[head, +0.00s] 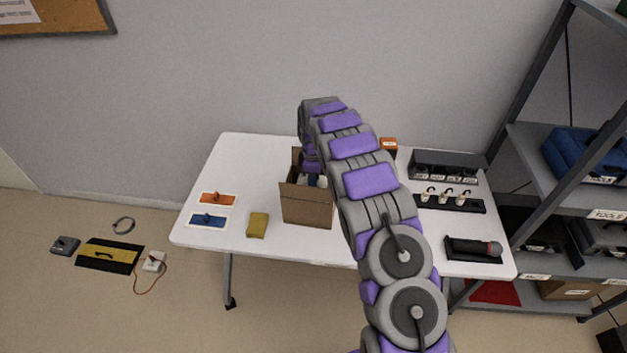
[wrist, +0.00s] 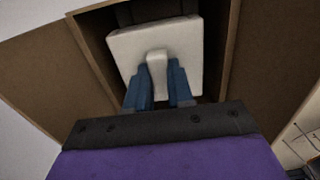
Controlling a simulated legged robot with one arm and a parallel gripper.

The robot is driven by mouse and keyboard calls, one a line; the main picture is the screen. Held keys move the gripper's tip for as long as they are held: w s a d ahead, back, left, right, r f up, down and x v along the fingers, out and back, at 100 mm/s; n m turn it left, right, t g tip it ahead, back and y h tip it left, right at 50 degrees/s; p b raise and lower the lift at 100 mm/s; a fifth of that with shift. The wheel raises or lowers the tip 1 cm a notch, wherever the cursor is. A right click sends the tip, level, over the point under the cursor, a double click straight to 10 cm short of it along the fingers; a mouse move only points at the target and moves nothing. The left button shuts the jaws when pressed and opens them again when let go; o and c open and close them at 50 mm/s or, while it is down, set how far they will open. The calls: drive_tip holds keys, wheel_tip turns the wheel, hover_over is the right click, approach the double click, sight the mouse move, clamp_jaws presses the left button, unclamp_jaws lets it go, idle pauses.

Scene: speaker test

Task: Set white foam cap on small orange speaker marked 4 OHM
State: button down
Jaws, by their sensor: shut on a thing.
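The white foam cap (wrist: 185,38) is a square white block with a raised grip in its middle, inside the open cardboard box (head: 306,207). My gripper (wrist: 158,76) has its blue fingers shut on that grip, one on each side. In the head view my gripper (head: 317,181) reaches down into the box, and the cap is mostly hidden by the box wall. A small orange thing (head: 389,143), possibly the orange speaker, stands at the back of the table, partly hidden behind my arm. I cannot read any 4 OHM marking.
The box's flaps stand open around my gripper. On the white table (head: 262,150) are orange (head: 217,198) and blue (head: 207,220) pieces, a yellow sponge (head: 258,225), a dark labelled unit (head: 445,166), a black rack (head: 475,206) and a microphone-like item (head: 473,249). Shelves stand right.

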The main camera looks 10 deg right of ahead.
drive_tip(key=shift+a, duration=0.25)
drive_tip(key=shift+f, duration=0.1)
drive_tip(key=shift+d+f, duration=0.15)
drive_tip(key=shift+f, duration=0.3)
drive_tip(key=c, duration=1)
unclamp_jaws()
